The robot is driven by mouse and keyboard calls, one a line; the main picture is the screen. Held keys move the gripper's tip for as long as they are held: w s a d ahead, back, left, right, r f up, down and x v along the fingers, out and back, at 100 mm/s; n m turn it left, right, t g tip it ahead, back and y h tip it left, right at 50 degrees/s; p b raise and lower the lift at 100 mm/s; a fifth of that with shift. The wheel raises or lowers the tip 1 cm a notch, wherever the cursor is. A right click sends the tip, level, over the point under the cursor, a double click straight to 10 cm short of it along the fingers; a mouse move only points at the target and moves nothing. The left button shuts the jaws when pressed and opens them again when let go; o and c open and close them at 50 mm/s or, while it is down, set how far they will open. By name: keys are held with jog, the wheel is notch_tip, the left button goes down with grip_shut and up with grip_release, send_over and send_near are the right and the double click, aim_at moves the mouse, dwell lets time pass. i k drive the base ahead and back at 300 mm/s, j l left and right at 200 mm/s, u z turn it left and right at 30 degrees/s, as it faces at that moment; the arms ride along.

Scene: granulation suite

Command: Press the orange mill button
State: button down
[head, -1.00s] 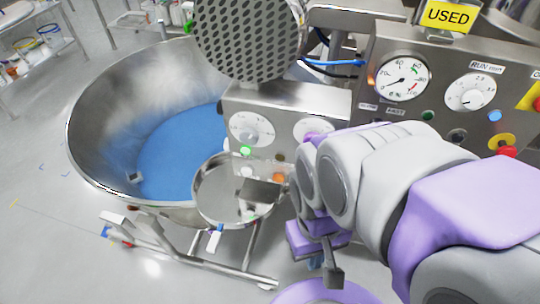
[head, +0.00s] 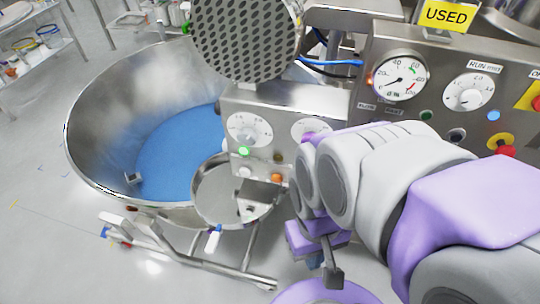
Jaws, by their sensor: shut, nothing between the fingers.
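The orange button (head: 277,177) is a small round knob low on the right of the steel mill control box (head: 247,105). A lit green button (head: 243,152), a dark knob and a pale button sit near it on the same face. My arm comes in from the right, and its wrist hides the right edge of the box. My gripper (head: 325,262), with purple and dark grey parts, hangs below the wrist, to the right of and lower than the orange button in the picture. It is shut and empty, apart from the button. Its fingertips are hard to make out.
A wide steel bowl (head: 88,130) with a blue inside fills the left. A round steel pan (head: 210,195) and a tubular frame (head: 200,258) stand below the box. A gauge panel (head: 440,90) with a red knob (head: 506,151) is behind my arm. Floor is clear at lower left.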

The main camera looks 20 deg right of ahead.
aim_at(278, 178)
jog(key=k+j, duration=0.15)
jog(key=j, duration=0.2)
jog(key=k+j, duration=0.15)
jog(key=j, duration=0.2)
jog(key=k+j, duration=0.15)
jog(key=j, duration=0.25)
jog(key=k+j, duration=0.15)
jog(key=j, duration=0.2)
jog(key=k+j, duration=0.15)
jog(key=j, duration=0.2)
jog(key=z, duration=1.55)
jog(key=k+l, duration=0.1)
jog(key=k, duration=0.05)
